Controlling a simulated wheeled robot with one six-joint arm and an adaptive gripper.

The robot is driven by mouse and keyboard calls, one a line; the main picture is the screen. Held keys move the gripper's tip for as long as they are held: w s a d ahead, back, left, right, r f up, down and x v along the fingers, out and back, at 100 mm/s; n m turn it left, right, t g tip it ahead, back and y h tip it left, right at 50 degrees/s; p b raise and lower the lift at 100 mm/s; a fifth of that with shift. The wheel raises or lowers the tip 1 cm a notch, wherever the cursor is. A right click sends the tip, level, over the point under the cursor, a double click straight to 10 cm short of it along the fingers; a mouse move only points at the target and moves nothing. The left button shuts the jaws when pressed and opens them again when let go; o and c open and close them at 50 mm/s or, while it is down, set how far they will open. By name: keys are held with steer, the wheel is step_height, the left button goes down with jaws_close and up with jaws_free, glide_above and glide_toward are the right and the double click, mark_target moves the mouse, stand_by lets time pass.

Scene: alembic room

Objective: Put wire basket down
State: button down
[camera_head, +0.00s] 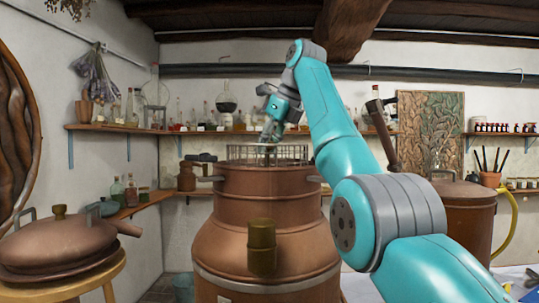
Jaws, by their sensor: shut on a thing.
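The wire basket (240,153) shows at the top opening of the large copper vessel (265,190) in the middle of the head view. Its upper wire rim stands above the vessel's edge, and its lower part is hidden by the copper wall. My gripper (267,141) points down over the middle of the basket. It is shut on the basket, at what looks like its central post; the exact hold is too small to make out. I cannot tell whether the basket touches the vessel's inside.
A copper still head (60,243) rests on a round wooden stool (95,278) at the left. Another copper vessel (467,215) with a yellow hose (510,225) stands at the right. Shelves (105,128) of bottles line the back wall. A brass fitting (262,247) sticks out of the vessel's front.

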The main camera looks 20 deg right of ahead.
steer(key=shift+w+f, duration=0.1)
steer(key=shift+f, duration=1)
steer(key=c, duration=0.8)
jaws_free()
steer(key=v, duration=1.2)
